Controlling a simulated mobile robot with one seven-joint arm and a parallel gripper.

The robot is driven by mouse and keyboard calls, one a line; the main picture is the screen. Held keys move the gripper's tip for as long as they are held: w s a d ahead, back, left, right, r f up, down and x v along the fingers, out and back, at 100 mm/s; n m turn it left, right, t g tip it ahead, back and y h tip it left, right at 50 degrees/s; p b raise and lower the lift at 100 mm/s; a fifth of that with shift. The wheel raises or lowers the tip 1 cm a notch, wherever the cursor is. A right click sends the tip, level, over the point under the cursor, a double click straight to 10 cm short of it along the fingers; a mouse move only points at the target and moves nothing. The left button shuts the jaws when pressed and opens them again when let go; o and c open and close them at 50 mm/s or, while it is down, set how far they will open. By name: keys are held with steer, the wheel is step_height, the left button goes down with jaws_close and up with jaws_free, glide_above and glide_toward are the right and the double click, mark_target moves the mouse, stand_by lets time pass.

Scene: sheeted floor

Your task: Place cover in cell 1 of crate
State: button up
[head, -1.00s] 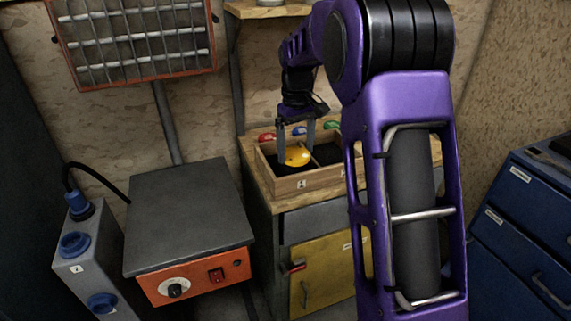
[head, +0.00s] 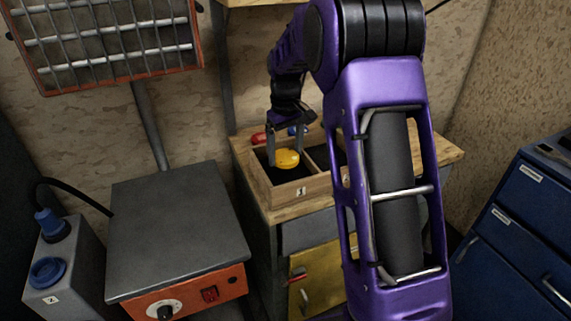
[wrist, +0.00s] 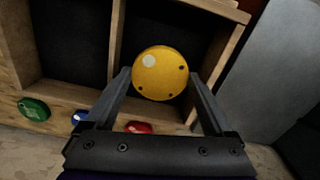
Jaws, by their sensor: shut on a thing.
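The cover is a round yellow disc (head: 287,158) with small dark holes and a pale spot, clear in the wrist view (wrist: 160,73). My gripper (head: 285,150) is shut on its edges, one finger on each side, pointing down. The wooden crate (head: 318,188) has dark-floored cells split by a divider. The cover is over or inside the left cell in the head view, which has a label below it that looks like 1. This is the right cell in the wrist view. I cannot tell whether the cover touches the cell floor. My arm hides the crate's right part.
Behind the crate lie a red piece (head: 259,138), a blue piece (head: 297,131) and, in the wrist view, a green piece (wrist: 34,109). The crate stands on a wooden-topped cabinet (head: 440,152). A hotplate (head: 180,230) is at left, blue drawers (head: 520,215) at right.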

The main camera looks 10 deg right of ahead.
mark_target(285, 156)
steer(key=shift+f, duration=1.95)
steer(key=shift+f+b, duration=0.15)
steer(key=shift+b, duration=0.15)
steer(key=o, duration=1.5)
step_height(285, 156, up, 12)
steer(key=shift+r+p, duration=0.15)
steer(key=shift+p, duration=0.9)
